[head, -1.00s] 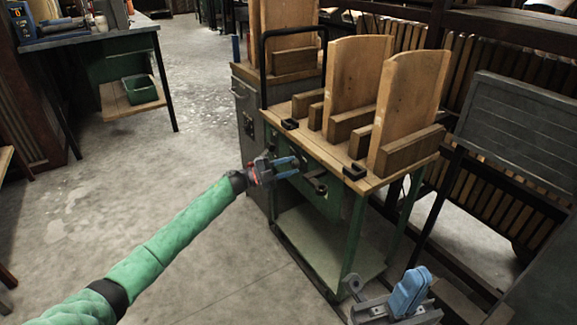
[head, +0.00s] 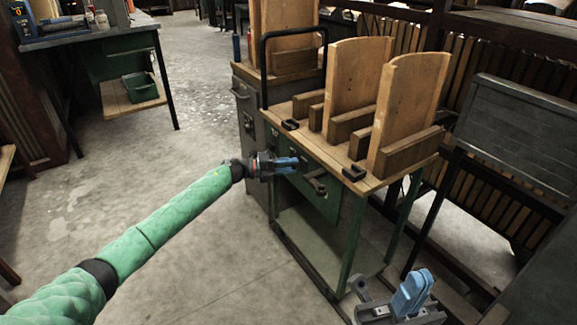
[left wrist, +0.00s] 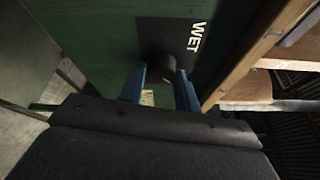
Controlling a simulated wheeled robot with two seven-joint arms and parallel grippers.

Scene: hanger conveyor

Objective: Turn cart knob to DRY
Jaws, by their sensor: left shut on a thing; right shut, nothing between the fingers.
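The cart (head: 345,238) is green with a wooden top. In the left wrist view a dark knob (left wrist: 158,62) stands on a black plate (left wrist: 180,35) on the green cart panel (left wrist: 90,30). The word WET is on the plate, right of the knob; a DRY mark cannot be made out. My left gripper (head: 292,163) is at the cart's front panel. Its blue fingers (left wrist: 160,82) are shut on the knob, one at each side. My right gripper (head: 412,292) is shut and empty at the lower right, apart from the cart.
Upright wooden boards (head: 408,105) in wooden holders stand on the cart top. A black bar handle (head: 264,75) rises at its left end. A grey cabinet (head: 247,110) adjoins behind. A green-sided workbench (head: 105,40) stands at far left. The floor between is clear.

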